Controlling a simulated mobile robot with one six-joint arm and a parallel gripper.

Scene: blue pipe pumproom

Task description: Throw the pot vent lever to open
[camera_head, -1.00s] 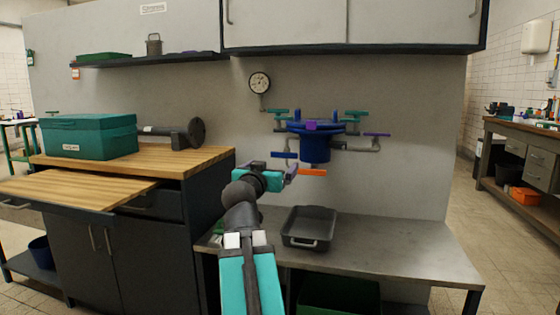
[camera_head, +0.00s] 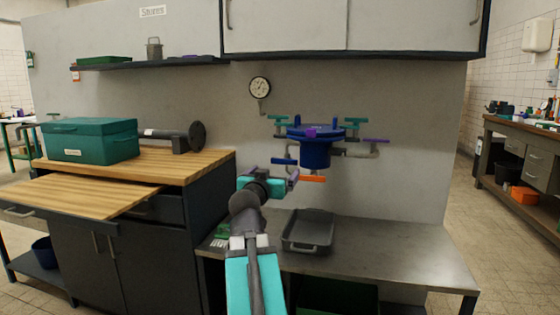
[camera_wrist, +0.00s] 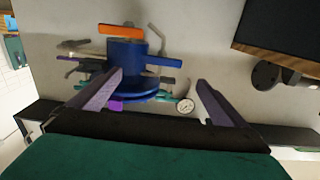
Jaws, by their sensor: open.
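The blue pot (camera_head: 315,155) is mounted at the wall above the metal bench. A purple piece (camera_head: 311,132) sits at its lid, and an orange lever (camera_head: 312,179) shows below it. A blue lever (camera_head: 284,161) sticks out left and a purple lever (camera_head: 376,140) right. I cannot tell which is the vent lever. My gripper (camera_head: 293,179) is open and empty, low and left in front of the pot. In the wrist view the pot (camera_wrist: 127,53) appears upside down beyond the fingers (camera_wrist: 157,95), with the orange lever (camera_wrist: 121,31) at top and purple (camera_wrist: 116,105) by the left finger.
Teal valve handles (camera_head: 354,122) stand around the pot. A gauge (camera_head: 260,87) is on the wall. A grey tray (camera_head: 308,246) sits on the bench (camera_head: 400,255) below. A wooden counter (camera_head: 190,163) with a teal box (camera_head: 90,140) is at left. The bench's right side is clear.

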